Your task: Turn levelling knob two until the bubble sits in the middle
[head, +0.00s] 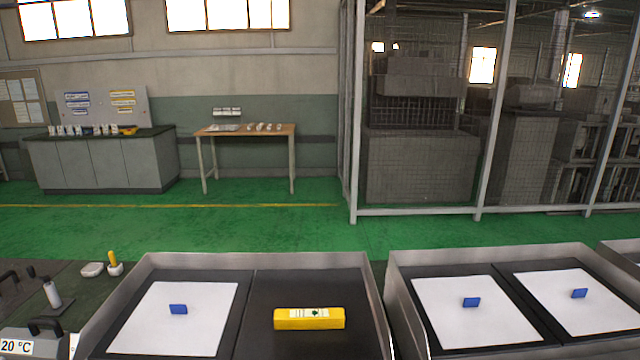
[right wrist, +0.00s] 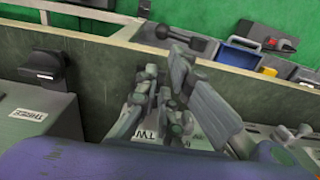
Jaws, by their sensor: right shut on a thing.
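A yellow spirit level (head: 290,319) lies on the dark right-hand plate of the near left station in the head view. Its pale top window shows a small green spot a little right of its middle; the bubble is too small to place exactly. In the right wrist view my right gripper (right wrist: 160,112) is shut at a panel label that seems to begin "TW". Its fingers hide most of levelling knob two between them. A black knob (right wrist: 45,68), apart from the gripper, stands to the left above another label. My left gripper is in neither view.
The plate's neighbour holds a white sheet (head: 190,335) with a blue block (head: 178,309). A grey raised rim (head: 255,261) surrounds the station. In the wrist view, a green-grey wall (right wrist: 90,60) runs behind the gripper, with a blue tray (right wrist: 240,52) beyond it.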

